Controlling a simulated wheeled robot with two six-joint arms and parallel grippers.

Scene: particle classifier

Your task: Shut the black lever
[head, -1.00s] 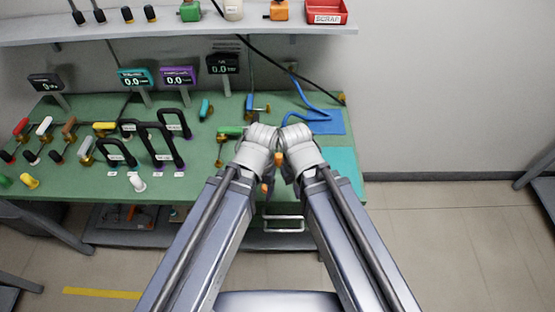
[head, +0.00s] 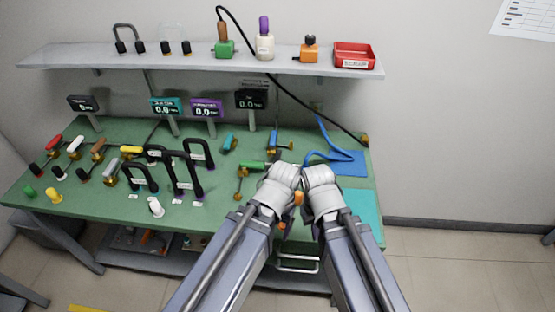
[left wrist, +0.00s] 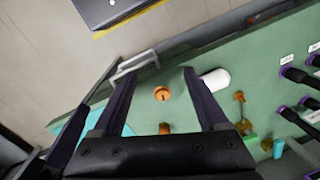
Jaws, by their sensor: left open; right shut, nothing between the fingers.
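I cannot pick out a black lever for certain. At the left of the green bench (head: 222,205), a row of valves has red (head: 54,143), white (head: 75,144), brown (head: 99,148) and yellow (head: 131,150) handles, with black ends (head: 60,174) in front. Tall black U-shaped tubes (head: 184,178) stand beside them. My right gripper (head: 313,228) is shut and empty over the bench's right front, mostly hidden by its wrist.
Several small displays (head: 166,106) stand along the back of the bench. A green-handled valve (head: 252,166) is close left of my wrists. A blue mat (head: 350,168) lies at the right.

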